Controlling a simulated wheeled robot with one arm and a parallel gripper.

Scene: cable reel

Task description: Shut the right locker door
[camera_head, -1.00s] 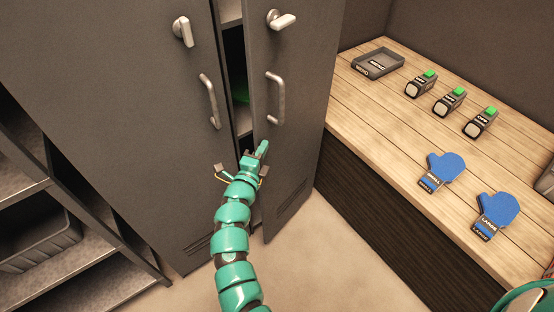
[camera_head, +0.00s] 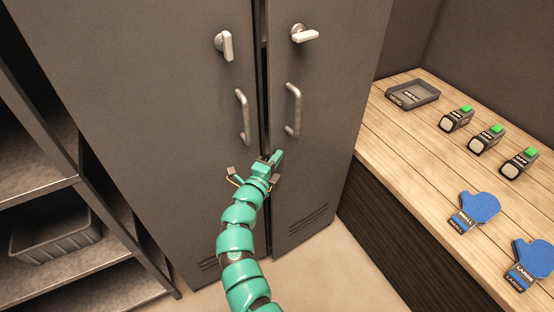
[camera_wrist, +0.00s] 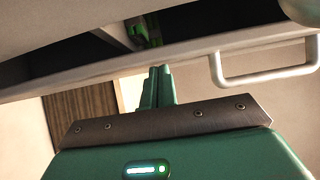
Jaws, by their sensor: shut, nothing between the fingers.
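The right locker door (camera_head: 325,100) is grey and stands slightly ajar, with a narrow dark gap along its left edge. Its bar handle (camera_head: 297,110) is upright, and its latch lever (camera_head: 304,34) points sideways. My gripper (camera_head: 278,155) is shut and empty, at the door's lower left edge below the handle. In the wrist view the shut fingers (camera_wrist: 158,85) reach up to the pale door edge, and a handle (camera_wrist: 265,78) shows at the right. I cannot tell whether the fingertips touch the door.
The left locker door (camera_head: 140,90) looks shut, its latch lever (camera_head: 226,44) upright. A wooden bench (camera_head: 410,130) on the right holds a tray (camera_head: 412,94), several green-topped devices (camera_head: 486,138) and blue mitts (camera_head: 478,207). A shelf bin (camera_head: 55,238) is at the left.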

